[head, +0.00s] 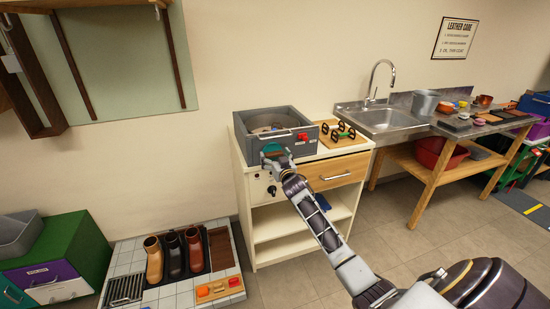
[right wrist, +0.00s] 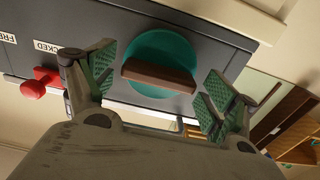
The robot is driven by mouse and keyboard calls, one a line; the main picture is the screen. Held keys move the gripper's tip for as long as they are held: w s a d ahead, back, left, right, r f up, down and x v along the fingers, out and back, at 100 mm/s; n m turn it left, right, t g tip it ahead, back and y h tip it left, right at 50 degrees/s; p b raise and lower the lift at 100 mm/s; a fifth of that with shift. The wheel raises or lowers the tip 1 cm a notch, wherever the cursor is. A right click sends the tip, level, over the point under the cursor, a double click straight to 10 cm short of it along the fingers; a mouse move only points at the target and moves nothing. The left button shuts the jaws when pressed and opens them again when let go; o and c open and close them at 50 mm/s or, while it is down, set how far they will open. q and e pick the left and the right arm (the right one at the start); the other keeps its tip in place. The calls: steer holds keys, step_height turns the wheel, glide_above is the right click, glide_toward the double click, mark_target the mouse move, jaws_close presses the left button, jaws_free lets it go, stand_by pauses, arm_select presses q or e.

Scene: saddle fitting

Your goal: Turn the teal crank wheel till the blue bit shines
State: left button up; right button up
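The teal crank wheel (right wrist: 160,50) is on the front of a grey box (head: 260,119), with a brown bar handle (right wrist: 158,76) across it. In the head view the teal wheel (head: 271,147) shows just beyond my right gripper (head: 278,160). In the right wrist view my right gripper (right wrist: 158,80) is open, its green-padded fingers on either side of the bar, with gaps between. I cannot make out a lit blue bit; the box's inside is too small to read. My left gripper is not in view.
A red knob (right wrist: 40,82) sticks out beside the wheel, near "FREE" and "LOCKED" labels. The box stands on a white cabinet (head: 244,205) beside a wooden board with dark green-and-black pieces (head: 343,133). A sink bench (head: 385,120) is to the right; boots (head: 174,255) stand lower left.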

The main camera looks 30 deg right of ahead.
steer(key=c, duration=0.7)
steer(key=shift+o, duration=0.2)
